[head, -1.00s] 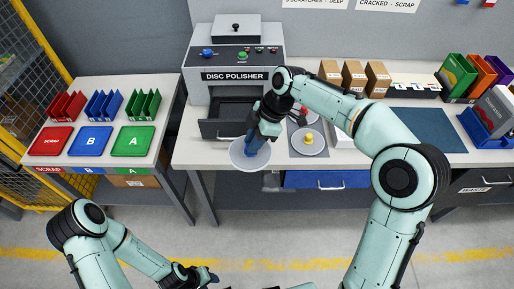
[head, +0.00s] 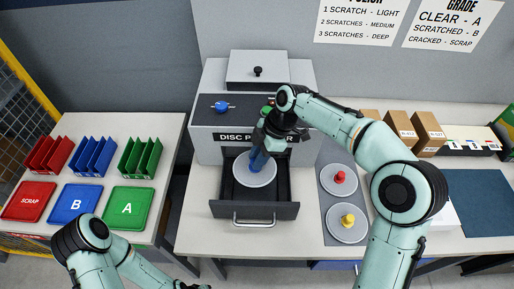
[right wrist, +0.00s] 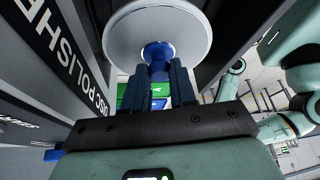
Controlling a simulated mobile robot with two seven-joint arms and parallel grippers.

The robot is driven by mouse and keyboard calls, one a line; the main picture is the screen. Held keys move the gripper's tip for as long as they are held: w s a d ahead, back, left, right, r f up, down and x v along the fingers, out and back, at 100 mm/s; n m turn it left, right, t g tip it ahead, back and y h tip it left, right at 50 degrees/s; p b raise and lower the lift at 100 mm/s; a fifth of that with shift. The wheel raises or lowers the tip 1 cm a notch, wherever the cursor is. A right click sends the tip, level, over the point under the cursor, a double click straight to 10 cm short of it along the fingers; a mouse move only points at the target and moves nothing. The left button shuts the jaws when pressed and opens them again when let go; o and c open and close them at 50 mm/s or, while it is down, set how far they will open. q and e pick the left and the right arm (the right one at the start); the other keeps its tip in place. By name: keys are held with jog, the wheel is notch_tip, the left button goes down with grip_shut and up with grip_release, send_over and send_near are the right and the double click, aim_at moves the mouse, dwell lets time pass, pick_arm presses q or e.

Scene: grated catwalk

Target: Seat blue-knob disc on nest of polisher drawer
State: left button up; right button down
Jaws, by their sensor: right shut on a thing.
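The pale disc (head: 262,181) with the blue knob (head: 256,163) is over the inside of the open polisher drawer (head: 228,210). My right gripper (head: 259,153) is shut on the blue knob from above. In the right wrist view the blue knob (right wrist: 157,52) is between my two fingers, and the disc (right wrist: 190,30) spreads beyond them. The disc hides the nest, and I cannot tell whether it touches the drawer floor. Only a sliver of my left gripper (head: 196,286) may show at the bottom edge; its jaws are not clear.
The disc polisher (head: 212,142) stands behind the drawer. A red-knob disc (head: 336,188) and a yellow-knob disc (head: 338,231) lie on a grey mat right of the drawer. Scrap, B and A trays (head: 128,209) are on the left table. The bench left of the drawer is clear.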

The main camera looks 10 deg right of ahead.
aim_at(262, 169)
jog(key=shift+s+f, duration=0.5)
jog(key=shift+s, duration=0.3)
jog(key=shift+w+f+b, duration=0.2)
jog(key=shift+f+b, duration=0.2)
jog(key=shift+f, duration=0.3)
jog(key=shift+w+f+b, duration=0.2)
jog(key=shift+f+b, duration=0.2)
jog(key=shift+f, duration=0.3)
jog(key=shift+s+f+b, duration=0.15)
jog(key=shift+f+b, duration=0.3)
jog(key=shift+f, duration=0.5)
pick_arm(q)
jog(key=s+f, duration=0.1)
jog(key=f, duration=0.1)
jog(key=s+f, duration=0.2)
jog(key=shift+s, duration=0.1)
jog(key=shift+r, duration=0.2)
jog(key=shift+f, duration=0.15)
pick_arm(e)
jog(key=shift+f, duration=0.15)
jog(key=shift+f+b, duration=0.5)
jog(key=shift+f, duration=0.4)
pick_arm(q)
jog(key=shift+s+f, duration=0.2)
jog(key=shift+f, duration=0.3)
